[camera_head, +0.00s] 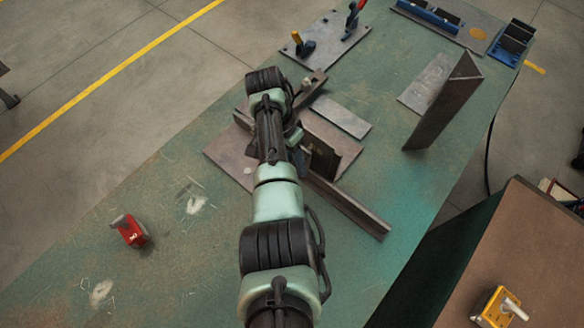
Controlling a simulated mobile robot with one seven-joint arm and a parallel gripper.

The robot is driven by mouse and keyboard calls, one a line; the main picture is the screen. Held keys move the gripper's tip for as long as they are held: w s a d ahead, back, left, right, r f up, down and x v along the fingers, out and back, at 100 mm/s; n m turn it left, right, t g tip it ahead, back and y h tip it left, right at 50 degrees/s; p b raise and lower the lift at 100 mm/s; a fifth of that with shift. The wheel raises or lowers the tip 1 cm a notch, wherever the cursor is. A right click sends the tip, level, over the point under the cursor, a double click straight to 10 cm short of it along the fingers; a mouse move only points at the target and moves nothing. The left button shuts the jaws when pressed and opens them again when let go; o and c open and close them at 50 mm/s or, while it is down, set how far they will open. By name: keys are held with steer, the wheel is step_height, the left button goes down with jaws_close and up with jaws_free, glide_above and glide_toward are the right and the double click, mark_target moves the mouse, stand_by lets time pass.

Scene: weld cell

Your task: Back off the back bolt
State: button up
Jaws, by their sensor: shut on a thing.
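My arm reaches from the bottom edge to the steel workpiece in the middle of the green bench. My gripper (300,158) points down beside the forearm, partly hidden by it. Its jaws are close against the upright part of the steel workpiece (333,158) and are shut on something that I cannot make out. I cannot clearly identify the back bolt. A small pale knob-like piece (306,84) shows at the workpiece's far end, just right of my wrist; I cannot tell whether it is a bolt.
A long steel bar (350,208) runs to the lower right. A tall angle plate (442,105) stands right. Toggle clamps on a plate (327,38) and blue fixtures (430,14) are at the back. A red device (130,230) sits left. The bench's left front is mostly clear.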

steer(key=shift+f+g+h+b, duration=0.2)
steer(key=shift+g+h+b, duration=0.25)
steer(key=shift+b, duration=0.95)
steer(key=shift+s+r, duration=0.1)
steer(key=shift+r, duration=0.05)
steer(key=o, duration=0.6)
steer(key=shift+o, duration=0.2)
steer(key=shift+r, duration=0.1)
steer(key=v, duration=0.5)
steer(key=shift+a+p, duration=0.1)
steer(key=shift+p, duration=0.3)
steer(key=shift+c, duration=0.2)
